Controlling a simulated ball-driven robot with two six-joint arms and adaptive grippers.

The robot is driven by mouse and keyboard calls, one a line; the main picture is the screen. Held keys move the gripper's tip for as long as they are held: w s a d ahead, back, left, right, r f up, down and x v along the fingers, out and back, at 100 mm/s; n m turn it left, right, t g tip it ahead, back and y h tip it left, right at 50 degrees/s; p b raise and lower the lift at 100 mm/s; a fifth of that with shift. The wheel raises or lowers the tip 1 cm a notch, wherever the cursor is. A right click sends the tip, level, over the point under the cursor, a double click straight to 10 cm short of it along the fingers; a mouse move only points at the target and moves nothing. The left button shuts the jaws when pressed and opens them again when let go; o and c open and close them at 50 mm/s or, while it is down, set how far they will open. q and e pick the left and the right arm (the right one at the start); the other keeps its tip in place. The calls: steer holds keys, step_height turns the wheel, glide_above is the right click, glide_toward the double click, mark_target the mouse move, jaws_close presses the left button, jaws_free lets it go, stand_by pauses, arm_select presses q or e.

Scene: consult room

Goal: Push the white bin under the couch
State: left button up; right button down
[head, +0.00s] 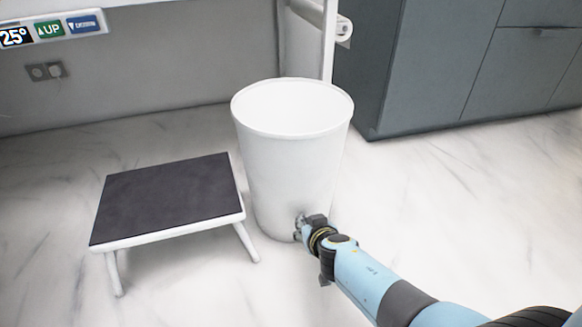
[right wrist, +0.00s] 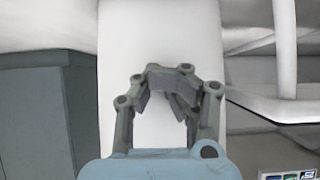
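The white bin (head: 292,155) stands upright on the marble floor in the middle of the head view. It also fills the centre of the right wrist view (right wrist: 125,40). My right gripper (head: 303,222) is at the lower front of the bin, at or very close to its wall; contact is unclear. In the right wrist view its fingers (right wrist: 168,85) are drawn together with nothing visible between them. White frame parts (head: 329,45), probably of the couch, rise behind the bin; most of the couch is out of view. My left gripper is not in view.
A step stool (head: 165,198) with a dark top stands close to the bin's left. Grey cabinets (head: 455,65) stand at the back right. A panel with UP and down labels (head: 50,28) is at the top left. Marble floor is clear at the right.

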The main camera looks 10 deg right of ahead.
steer(key=shift+s, duration=2.85)
